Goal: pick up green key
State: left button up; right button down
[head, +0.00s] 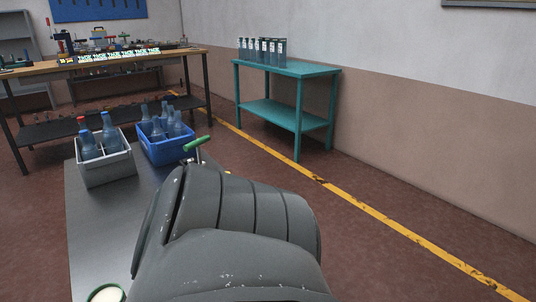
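A green elongated piece (196,144), which looks like the green key's handle, shows near the right end of the blue crate (172,154). It is tilted, with its right end higher. What lies under it is partly hidden and too small to tell, so I cannot say whether it touches the crate. Neither of my grippers shows in the head view.
A large grey ribbed shape hides much of the metal table (98,225); I cannot tell if it is my arm. A grey crate (108,172) and the blue crate hold bottles. A green-rimmed round thing (106,293) sits at the bottom. A teal table (290,70) stands behind.

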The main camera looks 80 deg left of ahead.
aim_at(196, 143)
jog(key=u, duration=3.05)
jog(key=i+l+u, duration=0.25)
jog(key=l+u, duration=0.2)
jog(key=l, duration=0.2)
jog(key=i+l+u, duration=0.15)
jog(key=l+u, duration=0.3)
jog(key=l, duration=0.25)
jog(key=l+u, duration=0.45)
jog(key=l, duration=0.25)
jog(key=l+u, duration=0.45)
jog(key=l, duration=0.3)
jog(key=k+l+u, duration=0.25)
jog(key=l+u, duration=0.25)
jog(key=l, duration=0.2)
jog(key=l+u, duration=0.2)
jog(key=l, duration=0.25)
jog(key=k+l+u, duration=0.1)
jog(key=l+u, duration=0.15)
jog(key=l, duration=0.2)
jog(key=k+l+u, duration=0.2)
jog(key=l, duration=0.25)
jog(key=l+u, duration=0.2)
jog(key=l, duration=0.25)
jog(key=k+l+u, duration=0.2)
jog(key=l, duration=0.2)
